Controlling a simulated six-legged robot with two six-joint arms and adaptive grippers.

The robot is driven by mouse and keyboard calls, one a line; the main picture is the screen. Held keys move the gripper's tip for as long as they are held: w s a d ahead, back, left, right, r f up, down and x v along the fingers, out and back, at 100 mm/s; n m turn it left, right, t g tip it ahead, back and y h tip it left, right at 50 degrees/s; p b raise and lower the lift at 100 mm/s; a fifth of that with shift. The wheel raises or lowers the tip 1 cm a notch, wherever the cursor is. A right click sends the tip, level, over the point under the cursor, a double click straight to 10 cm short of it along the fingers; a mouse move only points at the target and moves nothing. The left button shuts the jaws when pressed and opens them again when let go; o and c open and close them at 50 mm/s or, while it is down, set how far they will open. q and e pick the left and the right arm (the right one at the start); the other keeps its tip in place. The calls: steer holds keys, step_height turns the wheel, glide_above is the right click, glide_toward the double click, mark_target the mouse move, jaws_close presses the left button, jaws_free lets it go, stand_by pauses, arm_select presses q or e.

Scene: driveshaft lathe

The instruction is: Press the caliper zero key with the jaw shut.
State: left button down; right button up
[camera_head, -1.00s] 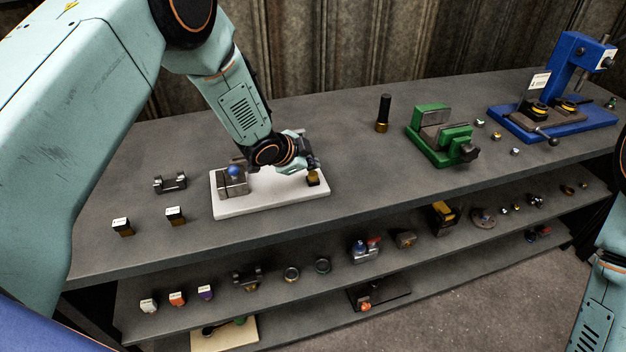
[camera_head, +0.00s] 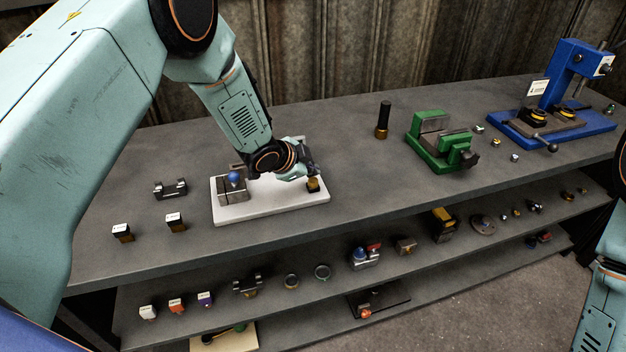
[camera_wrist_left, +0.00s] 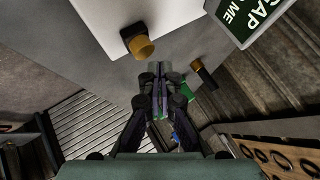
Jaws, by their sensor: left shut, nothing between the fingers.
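A white base plate (camera_head: 272,207) lies on the bench in the head view, and its edge also shows in the left wrist view (camera_wrist_left: 165,12). It carries a grey block (camera_head: 231,190) with a blue ball (camera_head: 235,178) at its left end and a small black-and-brass piece (camera_head: 313,185) at its right end. My left gripper (camera_head: 313,160) is shut and empty over the right part of the plate, apart from the brass piece (camera_wrist_left: 140,42) in the left wrist view. A dark green panel with white lettering (camera_wrist_left: 248,14) shows there too. I cannot make out the caliper's jaw or zero key.
Two small labelled blocks (camera_head: 175,222) and a grey bracket (camera_head: 171,189) stand left of the plate. A black-and-brass cylinder (camera_head: 383,120), a green vise (camera_head: 440,143) and a blue press (camera_head: 565,90) stand to its right. Lower shelves hold many small parts.

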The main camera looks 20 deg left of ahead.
mark_target(311, 182)
arm_select(q)
steer(key=shift+f, duration=0.1)
stand_by(0.3)
steer(key=shift+f+b, duration=0.3)
steer(key=shift+f, duration=0.05)
steer(key=shift+f+b, duration=0.35)
steer(key=shift+f, duration=0.2)
stand_by(0.8)
stand_by(0.3)
steer(key=shift+r+p, duration=0.85)
steer(key=shift+r, duration=0.15)
steer(key=shift+w+r+p, duration=0.1)
steer(key=shift+r+p, duration=0.35)
steer(key=shift+r, duration=0.05)
step_height(311, 182, up, 4)
steer(key=p, duration=0.3)
